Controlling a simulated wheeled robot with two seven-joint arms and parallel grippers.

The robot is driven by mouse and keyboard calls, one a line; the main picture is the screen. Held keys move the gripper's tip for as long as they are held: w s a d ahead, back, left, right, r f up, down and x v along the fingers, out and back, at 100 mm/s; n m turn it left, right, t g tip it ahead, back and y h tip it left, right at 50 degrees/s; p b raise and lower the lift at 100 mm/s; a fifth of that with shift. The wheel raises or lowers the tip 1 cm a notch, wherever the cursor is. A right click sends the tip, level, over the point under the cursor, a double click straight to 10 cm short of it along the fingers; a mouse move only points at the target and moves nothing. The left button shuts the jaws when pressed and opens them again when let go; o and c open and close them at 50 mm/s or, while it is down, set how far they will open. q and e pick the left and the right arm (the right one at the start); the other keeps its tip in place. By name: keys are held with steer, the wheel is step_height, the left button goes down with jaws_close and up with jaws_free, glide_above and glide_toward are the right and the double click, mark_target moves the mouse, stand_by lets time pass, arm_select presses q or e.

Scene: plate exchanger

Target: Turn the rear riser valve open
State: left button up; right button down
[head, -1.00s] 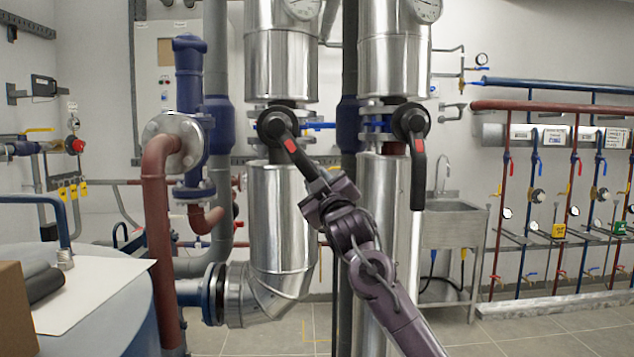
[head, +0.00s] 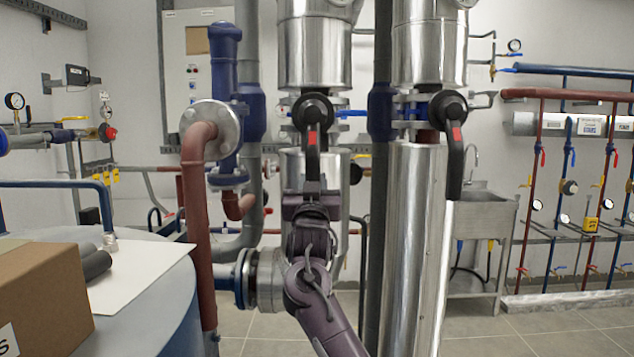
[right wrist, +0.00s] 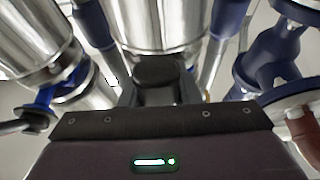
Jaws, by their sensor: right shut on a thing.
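Two silver risers each carry a valve with a black lever and a red mark. The left riser's valve (head: 313,112) has its lever (head: 312,155) pointing straight down. My right gripper (head: 312,188) is shut on the lower part of this lever, with my arm coming up from below. The right riser's valve (head: 447,108) has its lever (head: 456,160) hanging down, free. In the right wrist view the dark hub of the gripped valve (right wrist: 158,72) shows just beyond my gripper body, which hides the lever's end. I cannot tell from labels which riser is the rear one. My left gripper is not in view.
A red pipe (head: 196,240) with a flange and a blue pump body (head: 225,95) stand left of the gripped valve. A cardboard box (head: 45,295) is at the lower left. A sink (head: 480,215) and pipe racks are at the right.

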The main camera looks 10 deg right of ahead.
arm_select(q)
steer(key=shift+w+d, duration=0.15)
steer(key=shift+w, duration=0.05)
arm_select(e)
steer(key=shift+a+f, duration=0.1)
steer(key=shift+a, duration=0.05)
steer(key=c, duration=1.5)
jaws_free()
steer(key=o, duration=0.4)
steer(key=shift+a, duration=0.15)
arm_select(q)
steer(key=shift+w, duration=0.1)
arm_select(e)
steer(key=shift+s, duration=0.2)
arm_select(q)
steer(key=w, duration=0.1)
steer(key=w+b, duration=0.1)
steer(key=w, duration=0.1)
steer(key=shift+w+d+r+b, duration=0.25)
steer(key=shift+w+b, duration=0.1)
steer(key=shift+b, duration=0.05)
arm_select(e)
steer(key=v, duration=0.7)
steer(key=shift+s, duration=0.15)
